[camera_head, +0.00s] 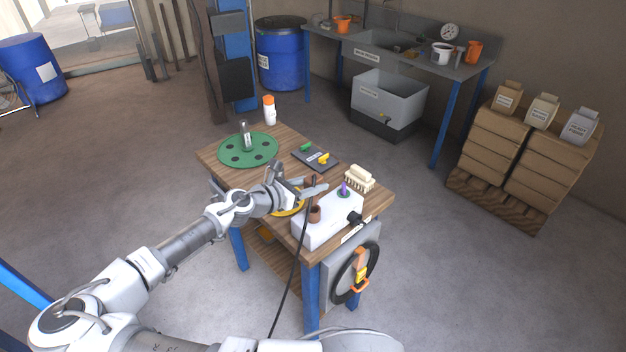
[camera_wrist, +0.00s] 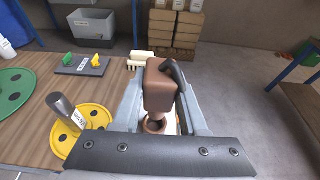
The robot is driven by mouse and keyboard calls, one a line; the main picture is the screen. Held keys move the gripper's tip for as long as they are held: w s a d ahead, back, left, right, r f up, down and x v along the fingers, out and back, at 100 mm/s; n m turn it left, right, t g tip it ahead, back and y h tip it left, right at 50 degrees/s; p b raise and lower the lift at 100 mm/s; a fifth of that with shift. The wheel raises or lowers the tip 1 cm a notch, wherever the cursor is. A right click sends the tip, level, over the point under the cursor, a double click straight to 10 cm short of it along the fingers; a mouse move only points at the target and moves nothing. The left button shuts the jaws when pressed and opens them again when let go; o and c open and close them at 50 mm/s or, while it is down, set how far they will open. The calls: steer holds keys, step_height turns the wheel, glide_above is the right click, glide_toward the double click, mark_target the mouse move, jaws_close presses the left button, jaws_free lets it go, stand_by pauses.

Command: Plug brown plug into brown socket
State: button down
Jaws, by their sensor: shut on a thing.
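The brown plug (camera_wrist: 160,82) is held between the fingers of my gripper (camera_wrist: 162,100), with its black cable at its upper right. In the head view the plug (camera_head: 314,180) shows partly behind the fingers of my gripper (camera_head: 312,189), and the cable hangs down past the table. The brown socket (camera_head: 314,214) is an upright brown cup on the near left part of the white box (camera_head: 325,228). In the wrist view the socket (camera_wrist: 154,125) shows just below the plug. The plug appears above the socket and apart from it; exact alignment is hard to tell.
A purple piece (camera_head: 344,187) and a black knob (camera_head: 355,217) are on the white box. A cream brush-like block (camera_head: 359,178), a dark tray (camera_head: 315,157) with green and yellow pieces, a green disc (camera_head: 248,150) and a yellow disc (camera_wrist: 90,119) share the wooden table.

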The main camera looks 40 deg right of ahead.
mark_target(310, 201)
steer(key=shift+f+b, duration=0.3)
steer(key=shift+f, duration=0.55)
steer(key=shift+p, duration=0.7)
stand_by(1.1)
steer(key=shift+f+b, duration=1.25)
steer(key=shift+f, duration=0.9)
steer(key=shift+c, duration=1.8)
jaws_free()
steer(key=b+v, duration=0.1)
steer(key=v, duration=1.6)
steer(key=shift+a, duration=0.25)
steer(key=shift+r, duration=0.15)
